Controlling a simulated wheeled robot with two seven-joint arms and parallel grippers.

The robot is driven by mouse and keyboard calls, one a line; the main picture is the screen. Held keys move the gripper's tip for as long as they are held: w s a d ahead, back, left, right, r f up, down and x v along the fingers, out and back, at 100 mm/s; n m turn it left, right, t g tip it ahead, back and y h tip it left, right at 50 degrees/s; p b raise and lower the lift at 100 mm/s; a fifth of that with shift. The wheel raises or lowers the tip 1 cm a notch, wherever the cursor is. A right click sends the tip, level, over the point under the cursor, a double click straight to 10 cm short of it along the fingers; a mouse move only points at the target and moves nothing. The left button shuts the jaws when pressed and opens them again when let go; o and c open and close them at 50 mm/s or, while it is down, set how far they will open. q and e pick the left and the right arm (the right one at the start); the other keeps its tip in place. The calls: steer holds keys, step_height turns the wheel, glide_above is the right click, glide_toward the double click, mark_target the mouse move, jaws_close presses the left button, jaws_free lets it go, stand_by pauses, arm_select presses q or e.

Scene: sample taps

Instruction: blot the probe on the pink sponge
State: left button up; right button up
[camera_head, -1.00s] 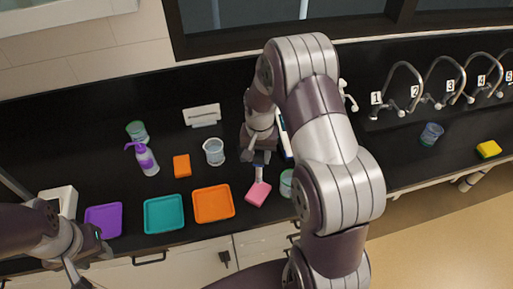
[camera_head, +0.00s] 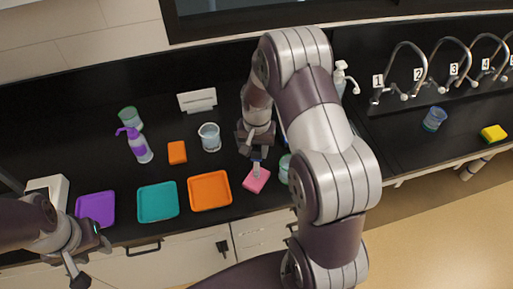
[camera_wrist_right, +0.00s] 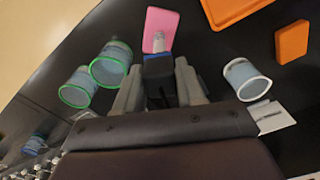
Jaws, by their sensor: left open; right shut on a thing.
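The pink sponge (camera_head: 255,183) lies on the black counter, right of the orange tray, and also shows in the right wrist view (camera_wrist_right: 160,22). My right gripper (camera_head: 257,155) is shut on the probe (camera_head: 257,167), which points down at the sponge. In the right wrist view the probe (camera_wrist_right: 158,67) has a dark blue body, and its pale tip overlaps the sponge. I cannot tell whether the tip presses on it. My left gripper (camera_head: 85,264) is open and empty at the lower left, in front of the counter.
Orange (camera_head: 210,191), teal (camera_head: 158,202) and purple (camera_head: 96,208) trays line the front edge. A clear beaker (camera_head: 210,137), orange block (camera_head: 177,152) and spray bottle (camera_head: 135,145) stand behind. A green-rimmed cup (camera_head: 284,168) is close right of the sponge. Numbered taps (camera_head: 402,70) are at right.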

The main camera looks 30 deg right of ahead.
steer(key=shift+w+f, duration=0.1)
steer(key=shift+f, duration=0.05)
steer(key=shift+f+b, duration=0.35)
steer(key=shift+f, duration=0.05)
stand_by(0.5)
stand_by(0.9)
step_height(320, 180, up, 7)
steer(key=p, duration=0.6)
steer(key=shift+f, duration=0.1)
